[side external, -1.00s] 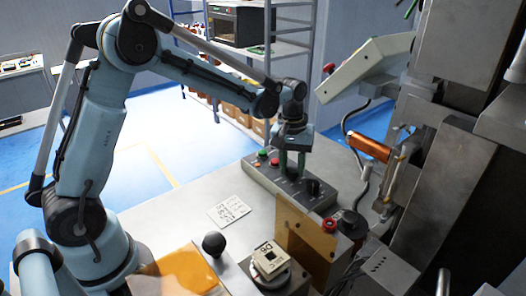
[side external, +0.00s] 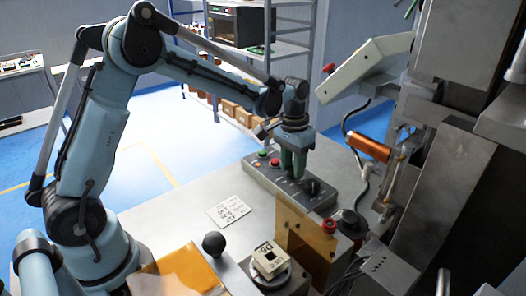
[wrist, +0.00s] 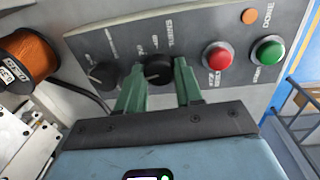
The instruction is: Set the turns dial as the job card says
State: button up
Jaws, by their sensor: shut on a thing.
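The turns dial (wrist: 158,72) is a black round knob under the TURNS lettering on the grey control panel (wrist: 190,33). In the wrist view, my gripper (wrist: 160,82) has its two green fingers on either side of the knob, shut on it. In the side view my gripper (side external: 293,170) points down over the panel (side external: 262,187), and its fingers hide the turns dial. The white job card (side external: 230,211) lies flat on the bench left of the panel; its print is too small to read. The dial's exact setting is not clear.
A second black knob (wrist: 103,73) sits beside the turns dial. A red button (wrist: 217,55), a green button (wrist: 268,50) and an orange lamp (wrist: 249,16) are on the panel. An amber plate (side external: 305,236) stands in front; a copper coil (side external: 370,147) is at the right.

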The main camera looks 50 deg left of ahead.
aim_at(291, 167)
jog(key=shift+m, duration=0.7)
jog(key=o, duration=1)
jog(key=shift+o, duration=0.2)
jog(key=shift+r, duration=0.1)
notch_tip(291, 167, up, 12)
jog(key=shift+a, duration=0.35)
